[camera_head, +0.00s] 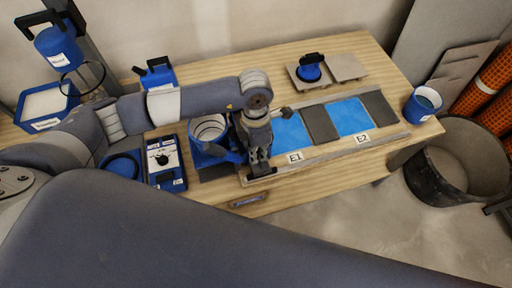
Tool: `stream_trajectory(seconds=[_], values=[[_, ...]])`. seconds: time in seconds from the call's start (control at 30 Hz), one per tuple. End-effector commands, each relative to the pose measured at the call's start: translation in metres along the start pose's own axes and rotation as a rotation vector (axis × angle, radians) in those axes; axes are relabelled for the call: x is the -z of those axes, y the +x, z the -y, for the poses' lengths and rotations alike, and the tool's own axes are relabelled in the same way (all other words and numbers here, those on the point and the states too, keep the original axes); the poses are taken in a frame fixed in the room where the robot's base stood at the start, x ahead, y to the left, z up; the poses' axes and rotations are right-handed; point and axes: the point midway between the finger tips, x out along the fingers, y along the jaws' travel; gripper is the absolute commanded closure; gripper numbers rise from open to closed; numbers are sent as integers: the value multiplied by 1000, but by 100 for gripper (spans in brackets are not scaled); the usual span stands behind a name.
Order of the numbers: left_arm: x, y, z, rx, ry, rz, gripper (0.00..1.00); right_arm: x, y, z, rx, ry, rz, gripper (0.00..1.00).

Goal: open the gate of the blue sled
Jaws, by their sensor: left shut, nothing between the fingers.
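The blue sled (207,158), with a round white-lined hopper (210,128) on it, stands on the wooden table, left of the bed with the tiles. My left gripper (260,170) points down close against the sled's right side, at the left end of that bed. It is shut with nothing between its fingers. The gripper and wrist cover the sled's right side. I cannot make out the gate or tell whether it is open or shut. I cannot tell whether the fingers touch the sled. My right gripper is not in view.
Dark tiles and blue areas lie right of the gripper, by labels E1 (295,157) and E2 (362,139). A blue-handled tool (310,70) sits on a tile behind. A blue cup (422,104) stands at the right edge. A device with a knob (164,160) is left of the sled. A large tub (455,165) stands beyond the table.

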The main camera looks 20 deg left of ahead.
Motion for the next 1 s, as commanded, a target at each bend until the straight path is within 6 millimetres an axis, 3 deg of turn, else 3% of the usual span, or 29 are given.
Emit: stream_trajectory(seconds=[0.3,1.0], values=[[0,8,15,-1,1,0,100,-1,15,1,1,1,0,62],[2,13,25,11,5,-7,100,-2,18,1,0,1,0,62]])
